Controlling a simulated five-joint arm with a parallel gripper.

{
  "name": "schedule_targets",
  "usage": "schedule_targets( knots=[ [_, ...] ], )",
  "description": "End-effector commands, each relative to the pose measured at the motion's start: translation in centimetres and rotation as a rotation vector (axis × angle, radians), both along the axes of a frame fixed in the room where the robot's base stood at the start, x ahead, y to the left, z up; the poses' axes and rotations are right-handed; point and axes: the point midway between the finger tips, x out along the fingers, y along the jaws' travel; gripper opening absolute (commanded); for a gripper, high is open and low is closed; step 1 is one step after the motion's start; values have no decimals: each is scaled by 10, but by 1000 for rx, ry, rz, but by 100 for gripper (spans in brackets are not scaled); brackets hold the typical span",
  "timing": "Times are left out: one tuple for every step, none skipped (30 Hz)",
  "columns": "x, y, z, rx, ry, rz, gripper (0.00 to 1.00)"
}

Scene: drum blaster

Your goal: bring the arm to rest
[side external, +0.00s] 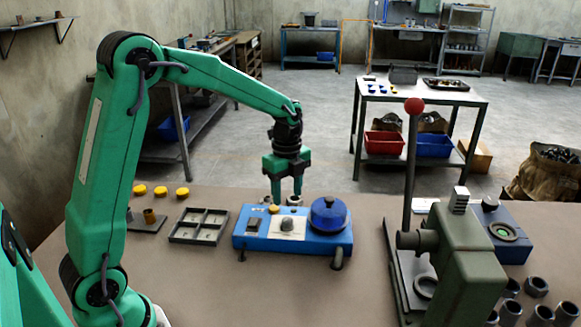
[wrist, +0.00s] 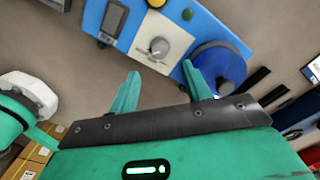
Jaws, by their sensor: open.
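My gripper (side external: 286,190) is green with two fingers pointing down. It hangs over the back edge of a blue machine on the bench. Its fingers are apart and nothing shows between them. In the wrist view the two green fingers (wrist: 160,92) also stand apart, with bare bench between them. The blue machine (side external: 262,243) has a grey dial (side external: 292,226), a dark display and a round blue drum (side external: 329,214) at its right end. The wrist view shows the dial (wrist: 148,46) and the drum (wrist: 215,68) beyond the fingers. I cannot tell whether the fingertips touch the machine.
A grey divided tray (side external: 199,226) and several yellow discs (side external: 160,191) lie left of the machine. A green press (side external: 455,265) with a tall red-knobbed lever (side external: 413,106) stands to the right.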

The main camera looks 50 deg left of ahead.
Motion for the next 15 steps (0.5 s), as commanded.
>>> schedule_targets(
  knots=[
    [-1, -1, 2, 1, -4, 9, 48],
    [-2, -1, 4, 1, -8, 18, 48],
    [-4, -2, 7, 1, -13, 32, 48],
    [-6, -3, 9, 2, -17, 46, 48],
    [-8, -3, 12, 2, -22, 61, 48],
    [-10, -5, 17, 1, -31, 87, 48],
    [-13, -6, 20, 2, -37, 108, 48],
    [-16, -7, 24, 1, -45, 131, 48],
    [-20, -8, 30, 1, -57, 166, 48],
    [-24, -10, 34, 0, -65, 194, 48],
    [-28, -11, 39, -1, -75, 224, 48],
    [-34, -13, 45, -4, -88, 266, 48],
    [-38, -15, 49, -6, -98, 298, 48],
    [-42, -16, 54, -9, -109, 330, 48],
    [-48, -18, 59, -13, -123, 374, 48]
  ],
)
